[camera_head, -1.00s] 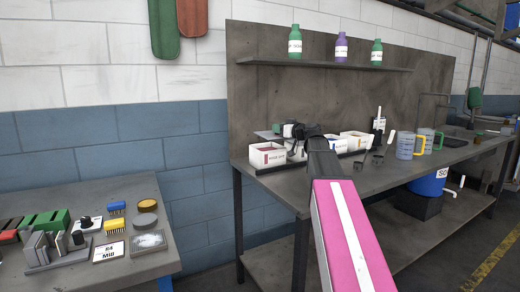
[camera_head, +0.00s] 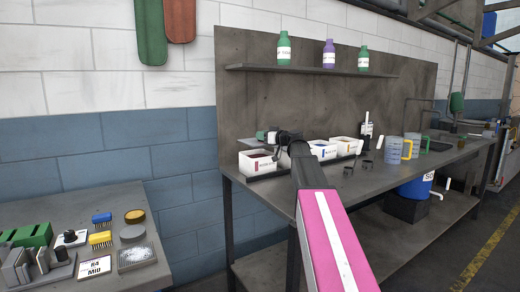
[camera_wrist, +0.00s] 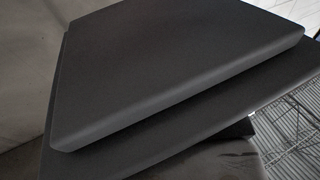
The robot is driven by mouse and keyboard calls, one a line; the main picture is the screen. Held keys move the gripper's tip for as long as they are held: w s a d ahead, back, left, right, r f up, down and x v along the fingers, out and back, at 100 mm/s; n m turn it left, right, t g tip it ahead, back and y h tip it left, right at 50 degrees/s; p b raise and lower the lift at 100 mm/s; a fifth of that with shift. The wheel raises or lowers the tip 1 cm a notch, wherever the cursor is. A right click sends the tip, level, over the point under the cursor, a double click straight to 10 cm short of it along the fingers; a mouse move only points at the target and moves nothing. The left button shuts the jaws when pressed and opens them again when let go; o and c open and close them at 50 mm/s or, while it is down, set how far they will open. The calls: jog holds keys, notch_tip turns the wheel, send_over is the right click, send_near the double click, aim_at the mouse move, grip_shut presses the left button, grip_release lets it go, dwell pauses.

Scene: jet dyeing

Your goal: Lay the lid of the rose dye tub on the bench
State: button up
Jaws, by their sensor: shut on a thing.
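The rose dye tub (camera_head: 257,162) is a white box with a label, standing uncovered on the bench (camera_head: 330,190) at its left end, with dark reddish contents showing. My gripper (camera_head: 273,138) is above and just behind it, shut on the lid. The lid (camera_head: 249,143) shows as a thin grey plate jutting left of the gripper, above the tub's back edge; my gripper and wrist hide part of it. In the wrist view, dark flat surfaces fill most of the picture, too close to tell lid from finger.
Other white tubs (camera_head: 322,149) stand to the right, one with a blue label. Small dark cups (camera_head: 367,163) and measuring jugs (camera_head: 393,158) stand farther right. A shelf with bottles (camera_head: 329,56) hangs above. A side table (camera_head: 70,220) at the left is crowded. Bare bench lies in front of the cups.

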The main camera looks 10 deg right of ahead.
jog(key=w+f, duration=0.2)
jog(key=w, duration=0.1)
jog(key=w+f, duration=0.1)
jog(key=w, duration=0.1)
jog(key=shift+a, duration=0.15)
jog(key=shift+f, duration=1.75)
jog(key=shift+f, duration=0.15)
jog(key=o, duration=1)
jog(key=shift+c, duration=0.2)
jog(key=shift+s+f, duration=0.1)
jog(key=shift+s, duration=0.05)
